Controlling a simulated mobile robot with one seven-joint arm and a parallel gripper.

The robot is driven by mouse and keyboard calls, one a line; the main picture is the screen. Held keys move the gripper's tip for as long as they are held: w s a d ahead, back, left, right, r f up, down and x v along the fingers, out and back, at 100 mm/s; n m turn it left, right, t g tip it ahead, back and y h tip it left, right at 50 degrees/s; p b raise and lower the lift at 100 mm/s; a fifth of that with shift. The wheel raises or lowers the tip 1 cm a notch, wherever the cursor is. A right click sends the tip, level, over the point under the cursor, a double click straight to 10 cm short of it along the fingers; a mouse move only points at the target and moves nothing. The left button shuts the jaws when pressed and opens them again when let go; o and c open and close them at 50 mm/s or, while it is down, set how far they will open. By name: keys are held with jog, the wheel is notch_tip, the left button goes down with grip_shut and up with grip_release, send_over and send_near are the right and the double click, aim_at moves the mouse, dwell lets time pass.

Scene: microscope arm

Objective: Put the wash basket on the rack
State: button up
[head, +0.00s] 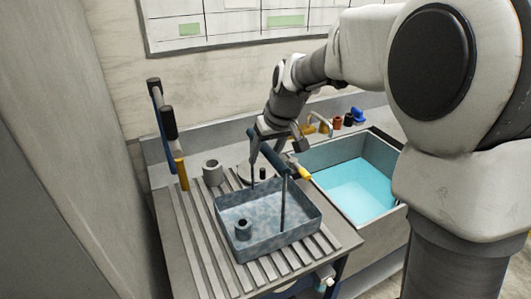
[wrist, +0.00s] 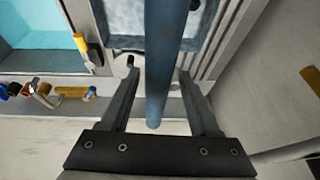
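The wash basket (head: 283,236) is a blue-grey open metal box. It sits on the slatted rack (head: 207,248) left of the sink, and looks level. A small grey cylinder (head: 243,230) stands inside it. The basket's blue bar handle (head: 268,153) is raised on thin posts. My gripper (head: 274,150) is over the handle's far part. In the wrist view, the handle (wrist: 165,50) runs between the two spread fingers of my gripper (wrist: 158,72), with gaps on both sides. The gripper is open and holds nothing.
The sink (head: 355,190) with bright blue water lies right of the rack. A wall bounds the left.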

jog(key=shift+r, duration=0.1)
jog(key=v, duration=1.1)
jog(key=shift+s+d+r, duration=0.1)
jog(key=shift+r, duration=0.25)
jog(key=shift+s+d+r, duration=0.1)
jog(key=shift+s, duration=0.2)
jog(key=s+d+f+m+t+h, duration=0.1)
jog(key=s+d+f+m, duration=0.1)
jog(key=s, duration=0.9)
jog(key=s+d+f+m+h, duration=0.1)
jog(key=s+d+f, duration=0.3)
jog(key=s, duration=0.8)
jog(key=shift+d+f+m+t, duration=0.2)
jog(key=shift+d+m+t, duration=0.2)
jog(key=shift+d+m, duration=0.45)
